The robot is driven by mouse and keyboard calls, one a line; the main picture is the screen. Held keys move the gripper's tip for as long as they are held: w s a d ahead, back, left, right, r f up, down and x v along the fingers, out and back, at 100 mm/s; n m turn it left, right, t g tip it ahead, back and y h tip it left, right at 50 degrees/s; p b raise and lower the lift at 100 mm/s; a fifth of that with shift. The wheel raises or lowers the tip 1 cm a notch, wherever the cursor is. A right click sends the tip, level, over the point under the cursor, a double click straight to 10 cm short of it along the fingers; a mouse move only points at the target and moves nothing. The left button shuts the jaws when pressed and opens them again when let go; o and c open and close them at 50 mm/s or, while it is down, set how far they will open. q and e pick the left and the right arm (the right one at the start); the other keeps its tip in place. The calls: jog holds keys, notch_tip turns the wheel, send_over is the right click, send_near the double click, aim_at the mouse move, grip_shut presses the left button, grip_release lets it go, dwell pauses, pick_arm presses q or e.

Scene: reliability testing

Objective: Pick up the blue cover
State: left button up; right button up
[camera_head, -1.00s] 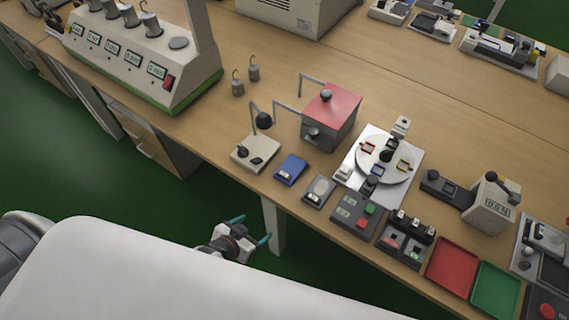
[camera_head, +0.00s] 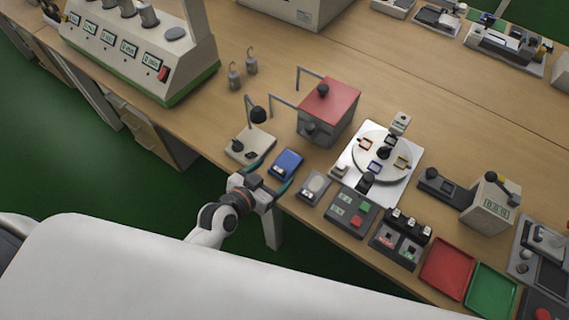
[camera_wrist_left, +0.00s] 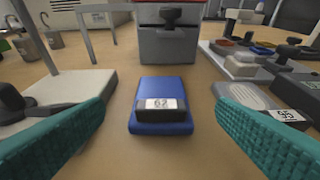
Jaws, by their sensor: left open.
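The blue cover (camera_head: 287,162) is a small flat blue block near the table's front edge, between the beige device with a lamp and a grey item. In the left wrist view the blue cover (camera_wrist_left: 161,105) lies centred ahead, with a dark part and a white label "62" on its near end. My left gripper (camera_head: 270,178) is at the table's front edge, close in front of the cover. Its teal fingers (camera_wrist_left: 163,140) are open, one to either side of the cover, with a gap on each side. My right gripper is not in view.
The beige lamp device (camera_head: 249,145) stands close on the left. The grey item labelled "95" (camera_wrist_left: 275,112) lies close on the right. A red-topped grey box (camera_head: 329,110) stands behind. A turntable device (camera_head: 382,152) is further right.

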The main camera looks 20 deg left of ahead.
aim_at(279, 169)
pick_arm(q)
jog(key=x, duration=0.4)
jog(key=shift+w, duration=0.1)
jog(key=c, duration=1.1)
jog(key=shift+r, duration=0.1)
